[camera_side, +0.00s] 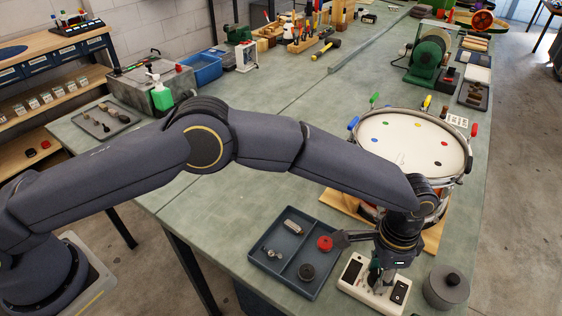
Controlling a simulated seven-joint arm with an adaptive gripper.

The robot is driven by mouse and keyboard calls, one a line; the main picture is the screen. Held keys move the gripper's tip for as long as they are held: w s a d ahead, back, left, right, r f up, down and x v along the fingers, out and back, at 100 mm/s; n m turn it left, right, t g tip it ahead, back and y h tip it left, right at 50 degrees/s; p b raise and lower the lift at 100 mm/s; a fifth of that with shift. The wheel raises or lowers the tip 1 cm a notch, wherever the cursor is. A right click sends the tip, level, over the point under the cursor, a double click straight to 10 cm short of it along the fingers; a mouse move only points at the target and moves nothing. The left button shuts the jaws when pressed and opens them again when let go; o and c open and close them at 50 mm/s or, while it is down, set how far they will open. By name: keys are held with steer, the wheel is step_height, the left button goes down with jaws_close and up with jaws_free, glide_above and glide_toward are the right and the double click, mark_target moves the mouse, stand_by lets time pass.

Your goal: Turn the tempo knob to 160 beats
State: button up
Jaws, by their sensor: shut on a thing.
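A white box-shaped metronome (352,270) lies at the front edge of the bench, right of the blue-grey tray. Dark panels show on its top face. My gripper (376,283) points down over the middle of the box, with its fingers low at the top face. It is shut on the tempo knob, which the fingers and wrist hide. The knob's pointer and the beat marks cannot be read in this view.
The divided tray (262,262) holds a red knob-like piece (325,243), a black round piece (306,271) and small metal parts. A drum (418,150) on a wooden board is behind my wrist.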

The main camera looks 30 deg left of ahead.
steer(key=m, duration=1.1)
steer(key=shift+m+y, duration=0.3)
steer(key=shift+m, duration=0.1)
stand_by(0.3)
steer(key=o, duration=1.2)
steer(key=shift+c, duration=0.2)
step_height(320, 180, up, 12)
steer(key=shift+w+d, duration=0.2)
steer(key=shift+w, duration=0.1)
